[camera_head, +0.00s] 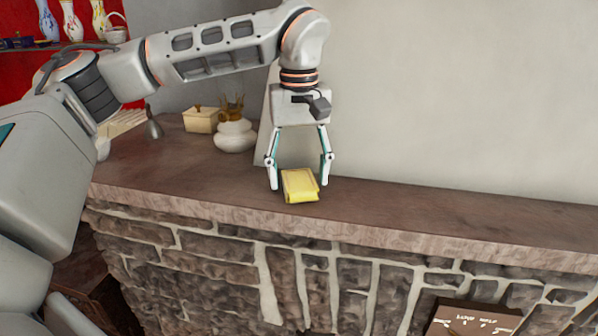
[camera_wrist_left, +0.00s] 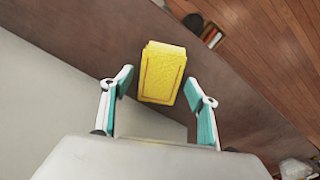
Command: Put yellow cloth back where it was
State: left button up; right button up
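The yellow cloth (camera_head: 300,186) is a small folded block lying on the brown counter top (camera_head: 400,208). My left gripper (camera_head: 299,187) points down over it with its fingers spread, one on each side. In the left wrist view the cloth (camera_wrist_left: 161,73) lies just beyond and between the two open fingertips (camera_wrist_left: 158,82), with a gap to each finger. Whether the cloth touches a finger cannot be told from the head view, but the wrist view shows them apart. My right gripper is not in view.
A white pot (camera_head: 234,136), a cream box (camera_head: 201,120) and a grey bell-shaped item (camera_head: 153,128) stand on the counter to the left. A pale wall (camera_head: 450,90) rises behind. The counter right of the cloth is clear. Vases (camera_head: 72,22) stand on a shelf at far left.

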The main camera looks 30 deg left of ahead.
aim_at(299, 179)
pick_arm(q)
notch_tip(299, 179, up, 12)
jog(key=shift+r, duration=0.2)
dwell(0.4)
jog(key=shift+f, duration=0.1)
dwell(0.4)
